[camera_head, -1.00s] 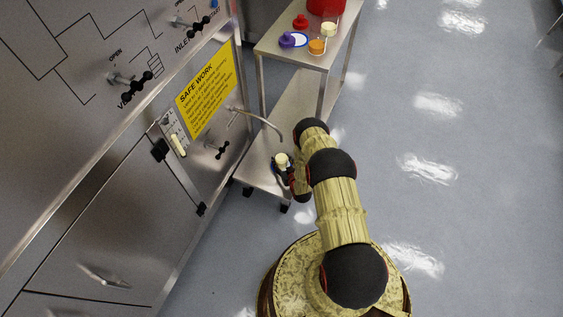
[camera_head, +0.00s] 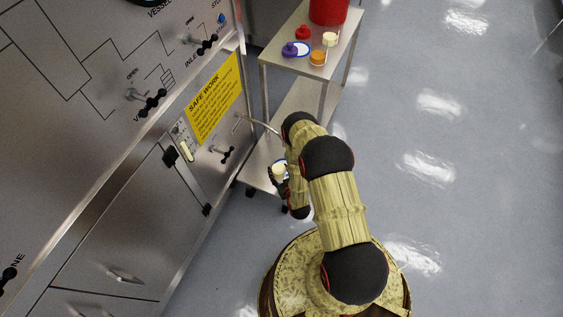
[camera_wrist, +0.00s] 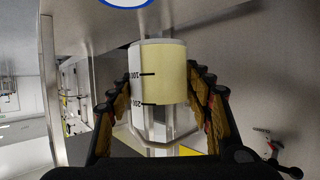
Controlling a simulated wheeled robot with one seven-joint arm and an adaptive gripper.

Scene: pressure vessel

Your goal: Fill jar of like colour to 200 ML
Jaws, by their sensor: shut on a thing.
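A clear jar with a pale yellow fill or band (camera_wrist: 165,75) and black level marks stands between my fingers in the wrist view. My gripper (camera_wrist: 155,92) is shut on it. In the head view, the jar (camera_head: 278,172) shows as a small pale yellow cylinder at my gripper (camera_head: 283,183), beside the steel trolley's lower shelf. A curved steel spout (camera_head: 262,124) comes out of the vessel panel above it; my arm hides its tip. Black valve handles (camera_head: 224,154) sit on the panel below the spout.
The steel trolley (camera_head: 270,58) carries a red container (camera_head: 328,10), a cream jar (camera_head: 330,39), an orange jar (camera_head: 317,58), a purple item (camera_head: 290,50), a red item (camera_head: 303,32) and a blue-rimmed white disc. A sight gauge (camera_head: 187,151) is on the panel. Floor at right is clear.

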